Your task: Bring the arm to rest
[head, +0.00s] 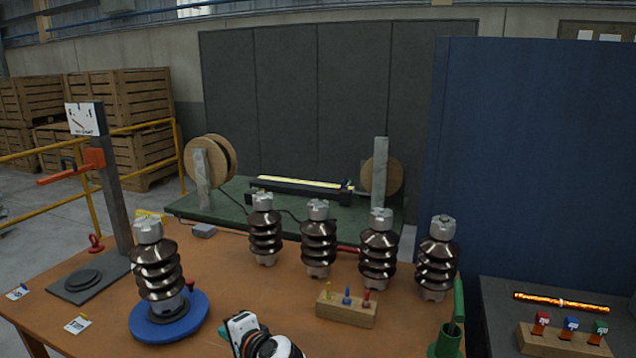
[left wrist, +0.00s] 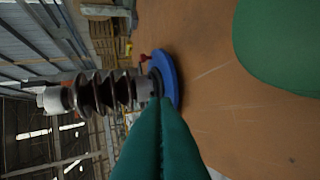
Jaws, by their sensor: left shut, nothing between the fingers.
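My left gripper (head: 236,338) is low in the middle of the head view, over the front of the brown workbench (head: 215,262). Its green fingers also show in the left wrist view (left wrist: 160,118), pressed together with nothing between them. A dark brown ribbed insulator (head: 157,270) stands upright on a round blue base (head: 143,326) to the left of the gripper, apart from it. The insulator appears sideways in the left wrist view (left wrist: 104,92). My right gripper is not seen.
Several more insulators (head: 318,240) stand in a row behind. A wooden block with coloured pegs (head: 346,311) and a green holder (head: 446,343) are to the right. A green shape (left wrist: 283,45) in the wrist view is unclear.

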